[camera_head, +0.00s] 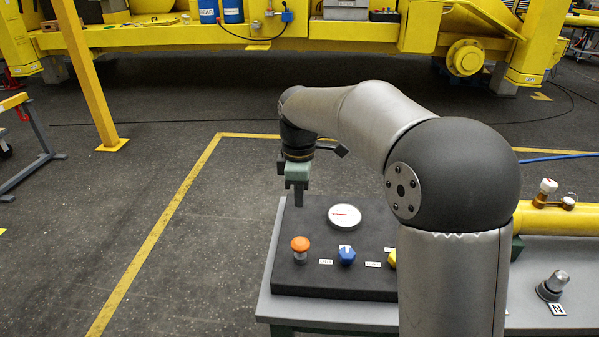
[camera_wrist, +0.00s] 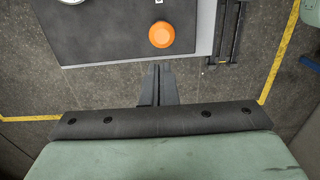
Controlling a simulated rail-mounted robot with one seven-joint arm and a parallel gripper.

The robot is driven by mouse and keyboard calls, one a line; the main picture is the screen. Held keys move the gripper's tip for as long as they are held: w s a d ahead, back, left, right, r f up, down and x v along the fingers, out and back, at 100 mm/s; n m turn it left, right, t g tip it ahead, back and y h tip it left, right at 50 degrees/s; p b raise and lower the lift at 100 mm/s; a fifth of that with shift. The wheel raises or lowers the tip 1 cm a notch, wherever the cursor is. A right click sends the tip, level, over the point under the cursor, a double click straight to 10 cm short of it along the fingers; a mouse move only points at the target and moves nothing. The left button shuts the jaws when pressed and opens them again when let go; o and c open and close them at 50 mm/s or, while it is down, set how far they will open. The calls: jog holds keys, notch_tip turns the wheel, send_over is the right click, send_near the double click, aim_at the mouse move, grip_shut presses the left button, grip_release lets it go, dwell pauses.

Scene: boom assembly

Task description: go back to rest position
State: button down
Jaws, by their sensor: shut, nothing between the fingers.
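My gripper (camera_head: 299,196) points down beside the left edge of a dark panel on the workbench. Its fingers are together with nothing between them. In the wrist view my gripper (camera_wrist: 157,72) shows its fingertips close to the panel's edge, over the floor in that picture. The orange knob (camera_head: 300,245) stands on the panel in front of the gripper, and it also shows in the wrist view (camera_wrist: 161,34). The gripper is apart from the knob. My arm hides part of the bench.
The dark panel (camera_head: 325,275) also carries a round white gauge (camera_head: 344,216), a blue knob (camera_head: 347,256) and a yellow knob (camera_head: 392,258). A yellow cylinder (camera_head: 560,219) and a metal fitting (camera_head: 553,285) are at right. Yellow machinery (camera_head: 350,30) stands behind. The floor at left is mostly clear.

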jog(key=s+d+f+m, duration=0.2)
jog(key=s+d+m, duration=0.2)
jog(key=s, duration=0.5)
jog(key=s+d+f+m, duration=0.3)
jog(key=s+d+m, duration=0.2)
jog(key=s+m, duration=0.2)
jog(key=s+d+f+m, duration=0.2)
jog(key=s+d+m, duration=0.3)
jog(key=s, duration=0.6)
jog(key=shift+s+d+f+m+t, duration=0.2)
jog(key=shift+m+t, duration=0.1)
jog(key=shift+m, duration=0.1)
jog(key=shift+a, duration=0.1)
